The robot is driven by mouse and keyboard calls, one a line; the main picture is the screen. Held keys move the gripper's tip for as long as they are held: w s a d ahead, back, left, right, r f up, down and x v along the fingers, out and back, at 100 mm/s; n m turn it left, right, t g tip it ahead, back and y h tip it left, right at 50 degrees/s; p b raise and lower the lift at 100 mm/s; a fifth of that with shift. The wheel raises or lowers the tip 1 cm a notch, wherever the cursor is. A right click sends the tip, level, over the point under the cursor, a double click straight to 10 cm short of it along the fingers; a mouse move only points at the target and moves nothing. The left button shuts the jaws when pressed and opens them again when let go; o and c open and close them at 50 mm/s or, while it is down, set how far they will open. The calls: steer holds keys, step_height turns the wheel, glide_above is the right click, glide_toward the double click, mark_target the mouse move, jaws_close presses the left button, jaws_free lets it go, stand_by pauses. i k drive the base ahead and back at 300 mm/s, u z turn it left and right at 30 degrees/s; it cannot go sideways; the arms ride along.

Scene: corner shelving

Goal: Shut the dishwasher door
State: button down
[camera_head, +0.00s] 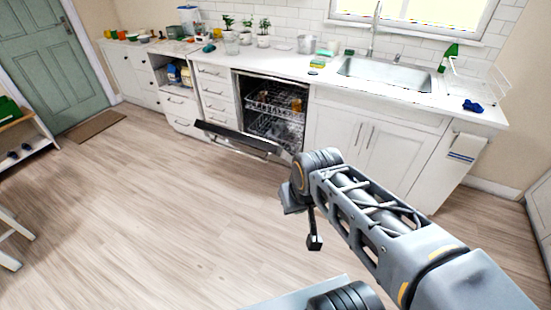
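The dishwasher (237,104) is built into the white counter run, between a drawer stack and the sink cabinet. Its door (240,139) is folded down and stands open, tilted out over the floor. The racks (275,110) are visible inside with some dishes on them. My gripper (314,243) hangs at the end of my arm in the right foreground, above the floor and apart from the door. It is seen from behind and partly hidden by the arm, so I cannot tell whether its fingers are open or shut.
The wooden floor (130,200) in front of the dishwasher is clear. A sink (385,73) and cabinets (370,140) are to its right. A drawer stack (214,95) is to its left. A stool (12,225) and a low shelf (25,140) stand at the left edge.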

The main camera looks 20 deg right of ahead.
mark_target(248, 142)
steer(key=z, duration=0.55)
steer(key=i, duration=0.9)
steer(key=u, duration=1.75)
